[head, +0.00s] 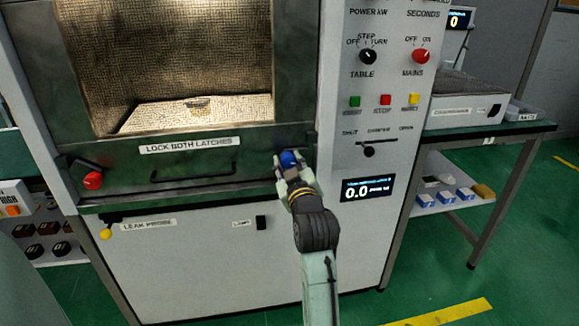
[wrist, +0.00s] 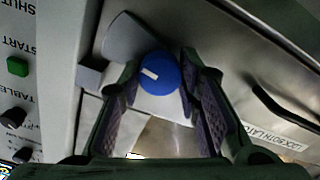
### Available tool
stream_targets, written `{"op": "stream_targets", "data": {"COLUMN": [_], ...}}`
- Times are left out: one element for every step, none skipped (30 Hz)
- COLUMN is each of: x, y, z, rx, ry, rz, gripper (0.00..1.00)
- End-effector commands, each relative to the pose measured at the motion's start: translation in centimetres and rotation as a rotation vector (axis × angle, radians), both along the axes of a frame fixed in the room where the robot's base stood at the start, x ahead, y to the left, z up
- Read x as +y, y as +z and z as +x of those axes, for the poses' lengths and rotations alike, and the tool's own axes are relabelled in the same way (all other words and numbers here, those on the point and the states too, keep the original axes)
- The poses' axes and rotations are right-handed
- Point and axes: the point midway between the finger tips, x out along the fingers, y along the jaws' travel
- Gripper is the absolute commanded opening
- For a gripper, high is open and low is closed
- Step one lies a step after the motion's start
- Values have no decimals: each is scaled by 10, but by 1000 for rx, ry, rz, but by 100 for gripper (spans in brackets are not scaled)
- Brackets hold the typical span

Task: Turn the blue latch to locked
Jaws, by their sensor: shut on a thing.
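The blue latch (head: 289,158) is at the lower right of the microwave door in the head view. In the wrist view its round blue knob (wrist: 158,74) has a white mark and sits beside a grey metal tab. My gripper (head: 286,172) is at the latch, and in the wrist view its two fingers (wrist: 160,88) stand on either side of the knob, shut on it. Part of the knob's sides is hidden by the fingers. A red latch (head: 93,180) is at the lower left of the door.
A dark door handle (head: 195,172) lies left of the gripper, below the "LOCK BOTH LATCHES" label (head: 190,145). The control panel (head: 372,120) with knobs and buttons is just to the right. A table (head: 490,130) stands farther right. Green floor is open at lower right.

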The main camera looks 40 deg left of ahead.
Motion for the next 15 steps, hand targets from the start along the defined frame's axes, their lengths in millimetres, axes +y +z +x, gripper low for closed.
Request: {"op": "stream_targets", "data": {"x": [-1, -1, 0, -1, -1, 0, -1, -1, 0, 0, -1, 0, 0, 0, 0], "y": [-1, -1, -2, -2, -2, -2, -2, -2, -2, -2, -2, -2, -2, -2, -2], "z": [1, 1, 1, 1, 1, 0, 1, 1, 0, 1, 1, 0, 0, 0, 0], "rx": [-36, -58, -87, -109, -130, -159, -180, -202, -229, -249, -269, -295, -313, -331, -354], "ry": [-1, -2, -1, -1, -3, -1, -3, -3, -2, -2, -3, -2, -3, -3, -2], "rz": [-29, -47, -72, -91, -109, -134, -152, -170, -194, -211, -228, -251, -265, -281, -300], "gripper": [3, 3, 3, 3, 3, 3, 3, 3, 3, 3, 3, 3, 3, 3, 3]}}
